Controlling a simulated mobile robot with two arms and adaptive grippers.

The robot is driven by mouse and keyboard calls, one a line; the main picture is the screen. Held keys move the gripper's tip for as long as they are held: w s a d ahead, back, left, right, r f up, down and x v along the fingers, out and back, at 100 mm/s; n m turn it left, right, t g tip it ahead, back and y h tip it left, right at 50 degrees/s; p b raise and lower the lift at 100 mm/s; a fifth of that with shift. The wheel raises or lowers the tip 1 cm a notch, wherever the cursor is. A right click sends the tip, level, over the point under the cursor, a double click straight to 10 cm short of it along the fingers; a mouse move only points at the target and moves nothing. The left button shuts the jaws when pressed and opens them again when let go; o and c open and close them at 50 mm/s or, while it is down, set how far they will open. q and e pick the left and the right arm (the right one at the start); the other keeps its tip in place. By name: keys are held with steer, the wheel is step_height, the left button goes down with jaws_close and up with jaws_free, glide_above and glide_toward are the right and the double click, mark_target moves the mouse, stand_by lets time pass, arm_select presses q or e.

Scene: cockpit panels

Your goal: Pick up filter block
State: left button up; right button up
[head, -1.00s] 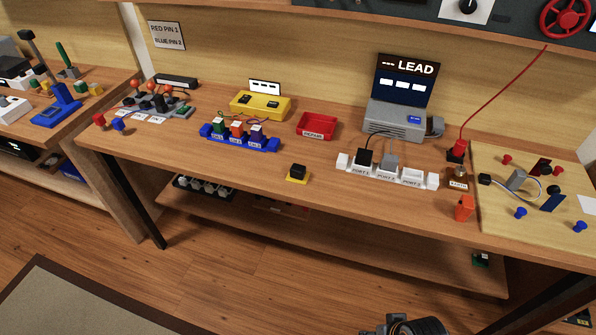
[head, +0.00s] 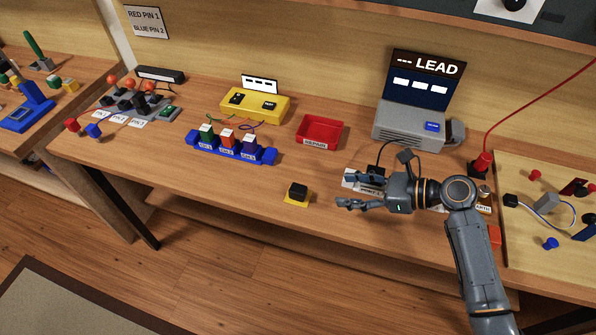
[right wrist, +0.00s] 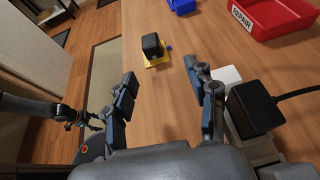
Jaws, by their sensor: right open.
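A small black block (head: 298,190) sits on a yellow base (head: 293,201) near the table's front edge; I take it as the filter block, though no label is readable. It also shows in the right wrist view (right wrist: 152,46), upright on its yellow base. My right gripper (head: 350,190) is open and empty, to the right of the block in the head view and apart from it. In the right wrist view the block lies beyond the gap between the open fingers (right wrist: 160,78). My left gripper (right wrist: 88,118) appears small at the left there, its fingers unclear.
A white port strip with a black plug (right wrist: 255,107) lies beside and partly behind my right gripper. A red repair tray (head: 320,132), a blue rack of coloured blocks (head: 230,152) and a grey console (head: 410,130) stand farther back. Table around the block is clear.

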mark_target(306, 191)
steer(key=shift+w+a, duration=0.15)
steer(key=shift+a, duration=0.3)
steer(key=x, duration=0.3)
steer(key=s+x, duration=0.1)
steer(key=x, duration=0.1)
steer(key=shift+w+a+r, duration=0.1)
steer(key=shift+w+a, duration=0.05)
steer(key=shift+a, duration=0.45)
steer(key=x, duration=0.3)
steer(key=shift+a, duration=0.1)
steer(key=x, duration=0.3)
steer(key=shift+a, duration=0.25)
steer(key=c, duration=1)
jaws_close()
arm_select(q)
steer(key=s, duration=0.3)
steer(key=shift+s+a+r, duration=0.1)
steer(key=shift+s+r, duration=0.05)
steer(key=shift+s, duration=0.2)
